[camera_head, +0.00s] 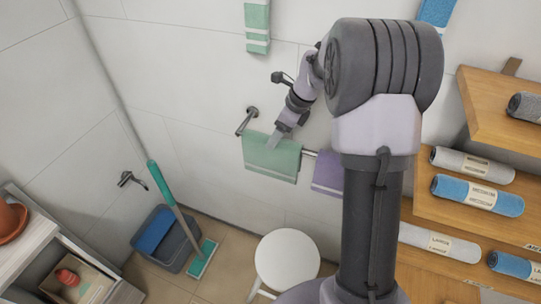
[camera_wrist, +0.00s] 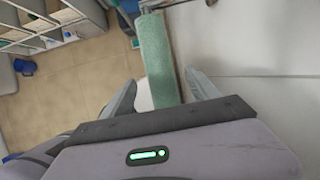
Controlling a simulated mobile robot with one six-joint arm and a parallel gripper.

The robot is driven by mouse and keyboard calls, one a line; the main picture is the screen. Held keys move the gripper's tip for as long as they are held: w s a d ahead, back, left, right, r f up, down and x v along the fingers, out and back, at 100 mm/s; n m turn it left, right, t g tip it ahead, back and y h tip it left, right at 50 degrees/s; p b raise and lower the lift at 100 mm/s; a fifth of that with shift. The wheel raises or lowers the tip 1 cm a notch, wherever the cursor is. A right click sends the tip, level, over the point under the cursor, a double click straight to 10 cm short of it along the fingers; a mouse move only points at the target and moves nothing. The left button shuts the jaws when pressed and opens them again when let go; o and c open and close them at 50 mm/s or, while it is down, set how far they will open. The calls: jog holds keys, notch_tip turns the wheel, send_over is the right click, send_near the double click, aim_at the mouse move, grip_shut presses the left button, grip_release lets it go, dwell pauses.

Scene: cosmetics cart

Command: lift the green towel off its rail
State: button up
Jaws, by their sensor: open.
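The green towel (camera_head: 271,160) hangs over a wall rail (camera_head: 309,153) in the head view. My gripper (camera_head: 273,142) is at the towel's upper edge, pointing down toward it. In the wrist view the green towel (camera_wrist: 160,58) runs away from me between the two open fingers of my gripper (camera_wrist: 161,80), with a gap visible on each side. The jaws are not closed on it. The towel's near end in the wrist view is hidden behind my gripper body. I cannot tell whether a finger touches the cloth.
A purple towel (camera_head: 327,173) hangs right of the green one, partly behind my arm. Another green towel (camera_head: 257,27) hangs higher up. Below are a white stool (camera_head: 287,259), a bucket (camera_head: 163,238) and a mop (camera_head: 174,202). Shelves (camera_head: 463,213) with rolled towels stand at right.

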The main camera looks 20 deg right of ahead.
aim_at(272, 156)
jog(key=shift+a+f, duration=0.15)
jog(key=shift+f, duration=0.65)
jog(key=b+x, duration=0.1)
jog(key=x, duration=0.2)
jog(key=b+x, duration=0.1)
jog(key=x, duration=0.1)
jog(key=shift+w+a+f+b, duration=0.2)
jog(key=shift+w+b, duration=0.1)
jog(key=shift+w, duration=0.1)
jog(key=shift+f, duration=0.3)
grip_shut()
